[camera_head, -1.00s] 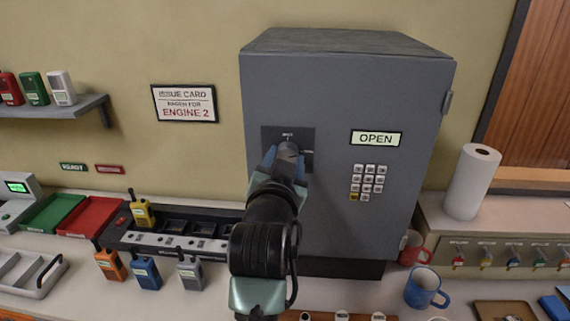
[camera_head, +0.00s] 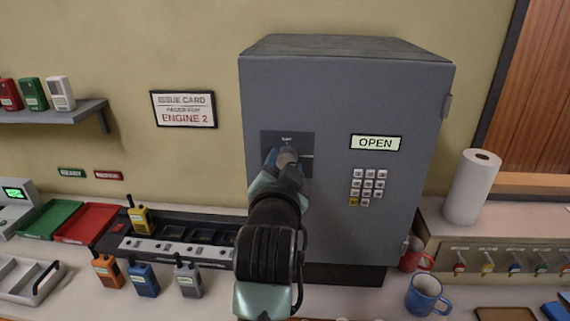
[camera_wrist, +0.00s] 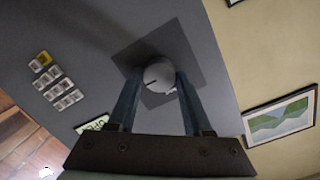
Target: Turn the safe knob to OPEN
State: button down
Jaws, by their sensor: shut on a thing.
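The grey safe (camera_head: 340,85) stands on the counter with its door facing me. Its display (camera_head: 376,142) reads OPEN. The round knob (camera_wrist: 158,76) sits on a dark square plate (camera_wrist: 183,49), with a dark pointer line on its face. My gripper (camera_head: 284,158) is at the plate, and in the wrist view the two blue fingers of my gripper (camera_wrist: 156,88) are shut on the knob from either side. In the head view my gripper covers most of the knob and part of the plate (camera_head: 306,142). The small labels on the plate are too blurred to read surely.
A keypad (camera_head: 367,187) is right of the knob on the door. A radio charger (camera_head: 180,242) and several radios stand left of my arm. A blue mug (camera_head: 425,295), a red mug (camera_head: 414,256) and a paper towel roll (camera_head: 472,187) stand at right.

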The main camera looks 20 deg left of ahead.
jog(key=shift+c, duration=1.6)
grip_release()
jog(key=b+v, duration=0.4)
jog(key=v, duration=0.9)
